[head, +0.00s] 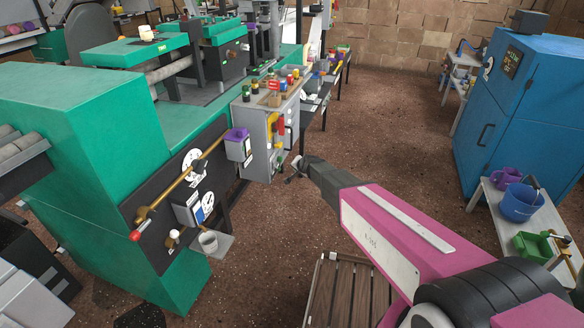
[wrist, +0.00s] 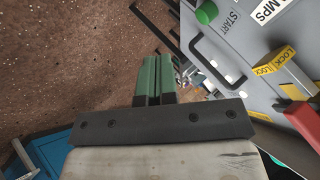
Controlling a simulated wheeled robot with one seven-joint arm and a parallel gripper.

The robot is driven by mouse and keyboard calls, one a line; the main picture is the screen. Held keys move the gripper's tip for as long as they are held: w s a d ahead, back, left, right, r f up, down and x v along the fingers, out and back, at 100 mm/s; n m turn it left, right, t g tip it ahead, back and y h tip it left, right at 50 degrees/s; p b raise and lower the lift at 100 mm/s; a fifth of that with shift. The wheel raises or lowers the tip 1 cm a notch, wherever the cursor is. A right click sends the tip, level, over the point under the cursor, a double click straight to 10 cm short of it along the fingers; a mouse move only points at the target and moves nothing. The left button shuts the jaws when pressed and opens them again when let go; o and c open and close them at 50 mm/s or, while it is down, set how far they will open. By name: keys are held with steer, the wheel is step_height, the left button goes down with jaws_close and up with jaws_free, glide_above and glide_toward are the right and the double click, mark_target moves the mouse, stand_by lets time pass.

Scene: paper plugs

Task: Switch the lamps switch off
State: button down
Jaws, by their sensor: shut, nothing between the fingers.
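A grey control panel (head: 254,137) stands at the end of the green machine in the head view. In the wrist view its face (wrist: 240,45) fills the right side, tilted. It bears a label reading "MPS" (wrist: 275,12), cut off by the frame edge, a green START button (wrist: 207,12), a yellow part marked LOCK (wrist: 277,62) and a red handle (wrist: 303,118). I cannot tell which control is the lamps switch or its position. My gripper (head: 291,174) is in front of the panel, to its right and apart from it. Its green fingers (wrist: 154,70) are shut and empty.
The green machine (head: 95,115) with a brass bar (head: 180,182) and gauges lies left. A blue cabinet (head: 525,110) and a small table with a blue bucket (head: 520,203) stand right. A slatted wooden stand (head: 345,290) is below my arm. Brown floor is open between.

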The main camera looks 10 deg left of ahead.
steer(key=s+d+r, duration=0.1)
steer(key=s+d, duration=0.3)
steer(key=d, duration=0.1)
steer(key=shift+s+d, duration=0.1)
steer(key=shift+d, duration=0.1)
stand_by(0.3)
steer(key=s+d+r+n+g+h, duration=0.1)
steer(key=s+d, duration=0.5)
steer(key=d, duration=0.6)
steer(key=s+d+r+n+g+h, duration=0.1)
steer(key=s+d+r+g+h, duration=0.2)
steer(key=d, duration=1)
steer(key=s+d+r+n+g+h, duration=0.1)
steer(key=s+d+r+g, duration=0.2)
steer(key=s+d, duration=0.7)
steer(key=shift+d+r+g+h, duration=0.2)
steer(key=shift+d+g+h, duration=0.15)
steer(key=shift+d, duration=0.9)
